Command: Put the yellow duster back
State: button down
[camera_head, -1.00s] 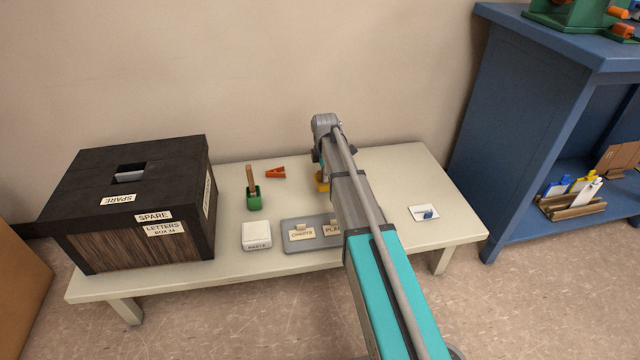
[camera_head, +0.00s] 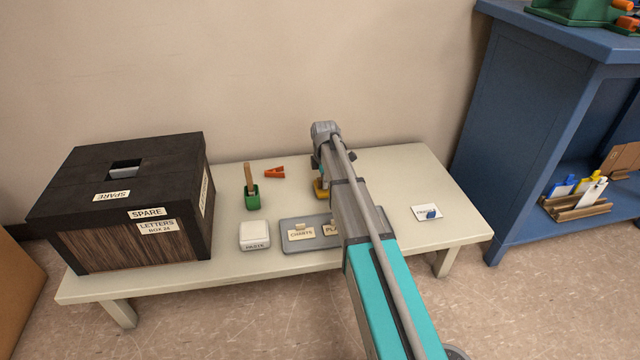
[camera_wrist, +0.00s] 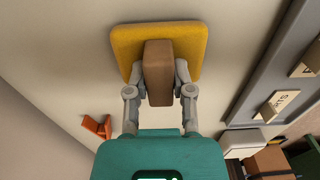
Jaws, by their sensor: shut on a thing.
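The yellow duster (camera_wrist: 190,42) is a square yellow pad with a brown block handle (camera_wrist: 158,72). In the wrist view my gripper (camera_wrist: 160,88) is shut on the handle, one finger on each side. In the head view only a small yellow part of the duster (camera_head: 320,190) shows beside my arm, over the back middle of the pale table (camera_head: 410,170). My arm hides most of it there. I cannot tell whether the pad touches the table.
A black letters box (camera_head: 120,205) fills the table's left. A small card (camera_head: 427,212) lies at right, before a blue shelf (camera_head: 520,120).

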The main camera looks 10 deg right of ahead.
jog(key=shift+f, duration=0.15)
jog(key=shift+c, duration=2.4)
grip_release()
notch_tip(320, 180, up, 12)
jog(key=p, duration=1.2)
jog(key=shift+s, duration=0.1)
